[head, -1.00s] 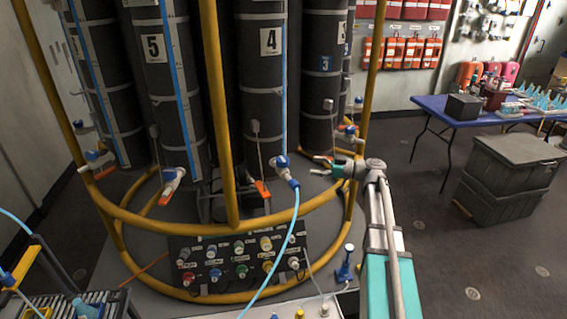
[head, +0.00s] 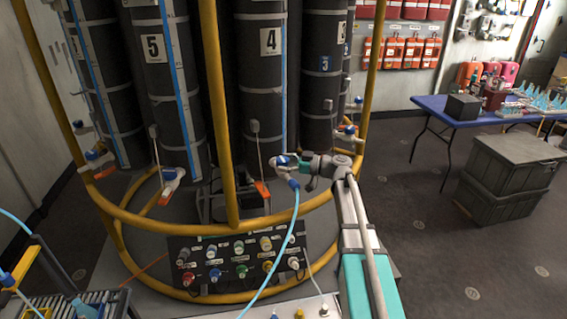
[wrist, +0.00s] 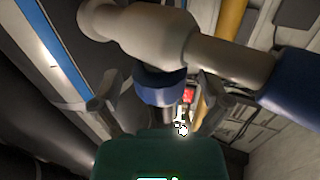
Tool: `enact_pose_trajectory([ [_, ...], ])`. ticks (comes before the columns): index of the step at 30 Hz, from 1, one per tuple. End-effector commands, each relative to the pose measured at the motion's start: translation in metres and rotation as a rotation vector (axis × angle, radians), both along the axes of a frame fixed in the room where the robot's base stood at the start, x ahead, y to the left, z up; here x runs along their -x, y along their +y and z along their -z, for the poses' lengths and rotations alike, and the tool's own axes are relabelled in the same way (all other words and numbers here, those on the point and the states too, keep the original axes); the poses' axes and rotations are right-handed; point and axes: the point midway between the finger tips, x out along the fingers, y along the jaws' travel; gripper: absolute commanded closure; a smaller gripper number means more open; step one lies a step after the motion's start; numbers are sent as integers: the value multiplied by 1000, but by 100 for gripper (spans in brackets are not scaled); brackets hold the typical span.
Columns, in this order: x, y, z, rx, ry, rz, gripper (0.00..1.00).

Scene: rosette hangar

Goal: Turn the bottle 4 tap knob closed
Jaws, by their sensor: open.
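Bottle 4 (head: 262,85) is a tall dark cylinder with a white number label. Its white tap (wrist: 185,32) fills the upper part of the wrist view. The tap's blue knob (wrist: 160,87) lies between my open fingers, with a visible gap on each side. In the head view my gripper (head: 287,161) is at this tap and partly covers it. A blue hose fitting (head: 293,182) sits below the tap, and it also shows at the right of the wrist view (wrist: 295,100). A light blue hose (head: 280,246) hangs from it.
A yellow guard rail (head: 165,220) curves around the bottles, with an upright post (head: 222,120) left of bottle 4. Bottle 5 (head: 158,80) stands to the left with its own tap. A panel of coloured knobs (head: 235,262) is below. A blue table (head: 440,112) stands far right.

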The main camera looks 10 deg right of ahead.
Motion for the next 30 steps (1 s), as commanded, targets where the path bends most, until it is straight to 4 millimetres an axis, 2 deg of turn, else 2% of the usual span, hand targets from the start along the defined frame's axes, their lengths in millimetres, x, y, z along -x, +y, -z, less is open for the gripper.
enact_pose_trajectory([
  [6,0,0,0,0,0,0,6],
  [19,0,0,0,0,0,0,86],
  [30,3,1,0,0,0,88,87],
])
